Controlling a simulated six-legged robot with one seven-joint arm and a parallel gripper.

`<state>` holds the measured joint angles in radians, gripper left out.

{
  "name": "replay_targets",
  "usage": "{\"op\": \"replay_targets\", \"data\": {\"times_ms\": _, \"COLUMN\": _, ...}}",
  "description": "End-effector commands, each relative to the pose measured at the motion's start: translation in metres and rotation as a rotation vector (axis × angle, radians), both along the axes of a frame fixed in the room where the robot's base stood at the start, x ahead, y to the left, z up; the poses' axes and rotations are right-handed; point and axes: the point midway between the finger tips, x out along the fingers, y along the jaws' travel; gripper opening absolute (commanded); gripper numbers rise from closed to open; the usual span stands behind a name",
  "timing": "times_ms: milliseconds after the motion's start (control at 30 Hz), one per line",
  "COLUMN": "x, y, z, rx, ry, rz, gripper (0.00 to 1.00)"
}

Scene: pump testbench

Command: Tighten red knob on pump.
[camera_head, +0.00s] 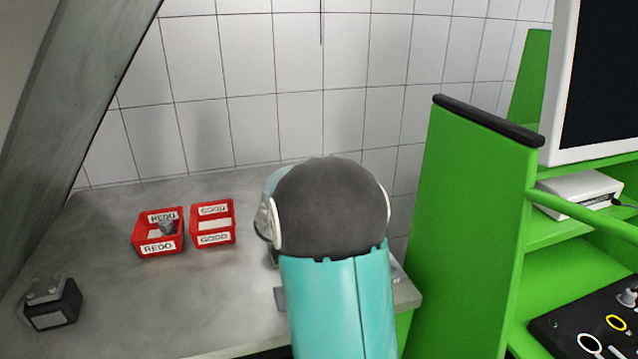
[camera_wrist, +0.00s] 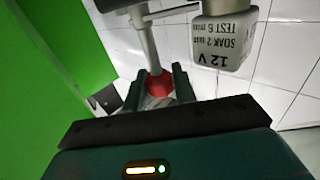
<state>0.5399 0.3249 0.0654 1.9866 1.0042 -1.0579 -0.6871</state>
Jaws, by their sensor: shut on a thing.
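The red knob (camera_wrist: 159,84) shows in the wrist view at the lower end of a grey metal stem (camera_wrist: 147,42). My gripper (camera_wrist: 160,76) has one finger on each side of the knob and is shut on it. A grey-white block with the text "12 V" (camera_wrist: 228,42) hangs right of the stem, seen upside down. How the knob meets the part behind it is partly hidden by the fingers. In the head view my arm covers the knob and my gripper.
Red bins marked REDO (camera_head: 158,247) and GOOD (camera_head: 213,237) stand on the grey bench (camera_head: 100,235); REDO holds a grey part. A dark boxy device (camera_head: 52,303) sits at the bench's left. A green frame (camera_head: 465,220) with a monitor (camera_head: 600,90) stands close right.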

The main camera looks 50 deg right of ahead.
Motion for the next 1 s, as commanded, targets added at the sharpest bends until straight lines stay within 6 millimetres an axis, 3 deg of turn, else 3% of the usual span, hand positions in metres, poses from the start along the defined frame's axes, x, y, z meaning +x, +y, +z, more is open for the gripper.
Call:
{"op": "replay_targets", "data": {"times_ms": 267, "x": 0.0, "y": 0.0, "z": 0.001, "rx": -0.002, "ry": -0.001, "rz": 0.0, "gripper": 0.04}}
{"op": "replay_targets", "data": {"times_ms": 300, "x": 0.0, "y": 0.0, "z": 0.001, "rx": -0.002, "ry": -0.001, "rz": 0.0, "gripper": 0.33}}
{"op": "replay_targets", "data": {"times_ms": 400, "x": 0.0, "y": 0.0, "z": 0.001, "rx": -0.002, "ry": -0.001, "rz": 0.0, "gripper": 0.47}}
{"op": "replay_targets", "data": {"times_ms": 767, "x": -0.001, "y": 0.006, "z": 0.0, "rx": -0.001, "ry": 0.0, "rz": 0.002, "gripper": 0.47}}
{"op": "replay_targets", "data": {"times_ms": 1000, "x": -0.011, "y": 0.045, "z": 0.001, "rx": -0.002, "ry": -0.001, "rz": 0.004, "gripper": 0.47}}
